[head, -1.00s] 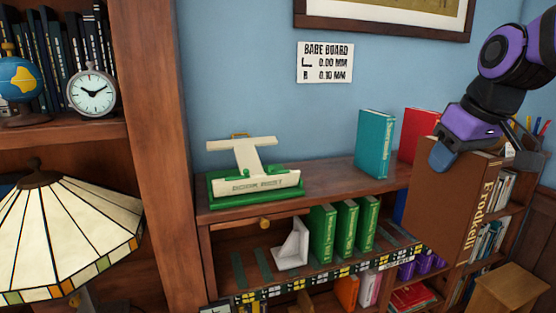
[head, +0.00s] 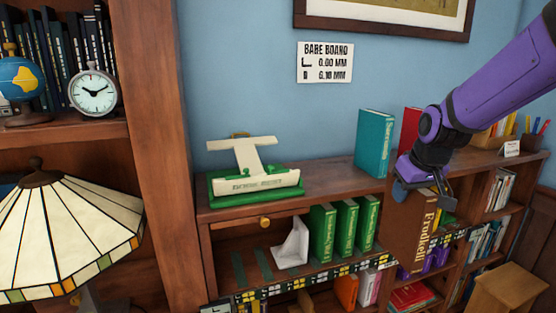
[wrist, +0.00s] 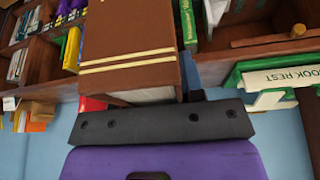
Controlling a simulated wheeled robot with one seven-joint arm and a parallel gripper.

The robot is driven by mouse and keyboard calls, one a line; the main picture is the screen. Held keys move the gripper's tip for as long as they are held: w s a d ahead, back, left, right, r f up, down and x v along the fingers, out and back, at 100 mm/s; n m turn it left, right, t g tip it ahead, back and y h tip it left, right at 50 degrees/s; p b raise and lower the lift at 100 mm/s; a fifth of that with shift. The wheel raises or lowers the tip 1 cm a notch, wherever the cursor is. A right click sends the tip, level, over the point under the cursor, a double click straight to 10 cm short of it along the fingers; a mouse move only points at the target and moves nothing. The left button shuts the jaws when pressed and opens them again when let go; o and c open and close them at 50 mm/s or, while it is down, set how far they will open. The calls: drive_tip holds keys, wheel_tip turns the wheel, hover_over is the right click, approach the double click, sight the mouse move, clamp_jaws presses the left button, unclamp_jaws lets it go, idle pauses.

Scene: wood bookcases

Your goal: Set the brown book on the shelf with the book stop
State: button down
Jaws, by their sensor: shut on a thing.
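The brown book (head: 407,228) is upright in my gripper (head: 422,190), in front of the bookcase at the right in the head view. My gripper is shut on its top end. In the wrist view the brown book (wrist: 128,45) shows its cover with pale gold bands, against the dark gripper bar. The white book stop (head: 292,245) stands on the shelf below the top, left of several green books (head: 345,225). Dark slot strips show on that shelf left of the stop. The brown book hides the shelf's right part.
A green and white book rest (head: 255,185) stands on the bookcase top, with a teal book (head: 374,143) and a red book (head: 410,128) further right. A lamp (head: 65,235) stands at the left. A wooden stool (head: 510,290) is at the lower right.

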sight(389, 233)
drive_tip(key=shift+m+h, duration=0.3)
drive_tip(key=shift+m, duration=0.3)
drive_tip(key=x, duration=1.7)
drive_tip(key=shift+s+d+f, duration=0.15)
drive_tip(key=shift+d, duration=0.15)
wheel_tip(389, 233, down, 15)
drive_tip(key=m, duration=0.1)
drive_tip(key=shift+d, duration=0.3)
drive_tip(key=shift+w+d+f, duration=0.1)
drive_tip(key=shift+w, duration=0.1)
